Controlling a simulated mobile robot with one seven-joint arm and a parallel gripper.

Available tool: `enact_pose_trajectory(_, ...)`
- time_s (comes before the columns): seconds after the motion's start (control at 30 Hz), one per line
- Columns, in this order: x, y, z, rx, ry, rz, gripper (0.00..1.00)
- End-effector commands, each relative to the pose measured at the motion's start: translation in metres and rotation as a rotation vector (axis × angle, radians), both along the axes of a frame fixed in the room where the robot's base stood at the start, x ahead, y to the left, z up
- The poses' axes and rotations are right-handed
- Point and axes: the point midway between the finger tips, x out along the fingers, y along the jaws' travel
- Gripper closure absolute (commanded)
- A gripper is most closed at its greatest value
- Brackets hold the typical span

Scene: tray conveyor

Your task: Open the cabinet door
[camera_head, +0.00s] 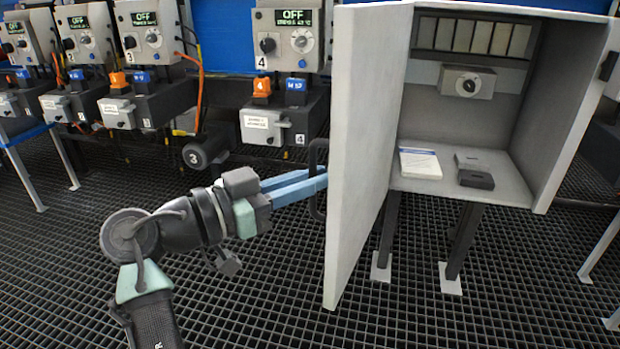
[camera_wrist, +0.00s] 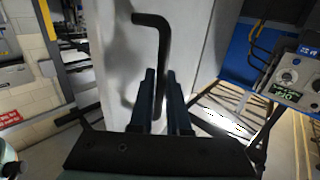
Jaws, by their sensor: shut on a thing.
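The grey cabinet (camera_head: 568,110) stands on dark legs at the right of the head view. Its door (camera_head: 362,130) is swung wide open on the left side, so the inside shows. My gripper (camera_head: 318,182) has its blue fingers at the door's dark bar handle (camera_head: 317,158). In the wrist view the handle (camera_wrist: 163,60) runs down between the two fingers of my gripper (camera_wrist: 161,80), which is shut on it. The door (camera_wrist: 115,50) also shows behind the handle in the wrist view.
Inside the cabinet are a white booklet (camera_head: 420,164), dark blocks (camera_head: 476,180) and a knob box (camera_head: 467,82). Numbered control units, such as unit 4 (camera_head: 288,45), line the back left. The dark grated floor (camera_head: 250,310) is open around the cabinet's legs.

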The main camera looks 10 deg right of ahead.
Motion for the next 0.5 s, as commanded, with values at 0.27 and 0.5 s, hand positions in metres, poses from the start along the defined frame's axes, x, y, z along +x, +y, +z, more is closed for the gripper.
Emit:
enact_pose_trajectory(0.27,0.0005,-0.0036,0.0009,0.000,-0.001,-0.002,0.55)
enact_pose_trajectory(0.5,0.0004,-0.0021,0.0004,0.000,-0.001,0.000,0.55)
